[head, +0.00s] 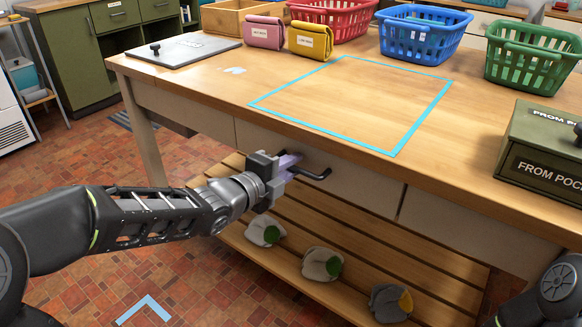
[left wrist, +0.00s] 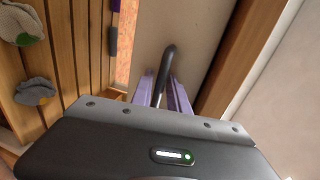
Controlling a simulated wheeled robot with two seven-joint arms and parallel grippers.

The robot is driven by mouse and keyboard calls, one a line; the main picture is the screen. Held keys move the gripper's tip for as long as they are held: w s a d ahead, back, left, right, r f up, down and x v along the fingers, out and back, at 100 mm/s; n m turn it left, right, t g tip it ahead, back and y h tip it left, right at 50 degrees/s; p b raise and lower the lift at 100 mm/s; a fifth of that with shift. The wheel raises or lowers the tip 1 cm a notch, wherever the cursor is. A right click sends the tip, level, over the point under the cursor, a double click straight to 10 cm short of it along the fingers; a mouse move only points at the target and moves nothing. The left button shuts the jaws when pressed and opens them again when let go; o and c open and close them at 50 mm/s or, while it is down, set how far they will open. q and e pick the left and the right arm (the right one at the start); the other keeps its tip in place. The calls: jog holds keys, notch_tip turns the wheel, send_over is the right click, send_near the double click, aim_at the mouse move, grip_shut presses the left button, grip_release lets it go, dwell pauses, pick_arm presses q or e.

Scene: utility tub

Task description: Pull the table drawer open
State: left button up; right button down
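The table drawer (head: 345,186) is a plain pale front under the tabletop and looks flush with the panels beside it. Its dark bar handle (head: 318,175) sticks out from the front. My left gripper (head: 292,162) is at the left part of the handle, with purple fingers. In the left wrist view the handle (left wrist: 167,62) runs between the two fingers of the left gripper (left wrist: 162,92), with a small gap seen on each side. The fingers look open around it. My right gripper is out of view; only part of my right arm shows at the lower right.
The wooden table (head: 200,85) carries a blue taped outline, baskets, pouches and a green box (head: 545,150) at the right. Below the drawer, a slatted shelf (head: 350,240) holds several rolled gloves (head: 322,264). Tiled floor is clear at the left.

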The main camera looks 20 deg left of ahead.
pick_arm(q)
grip_shut()
dwell(1.4)
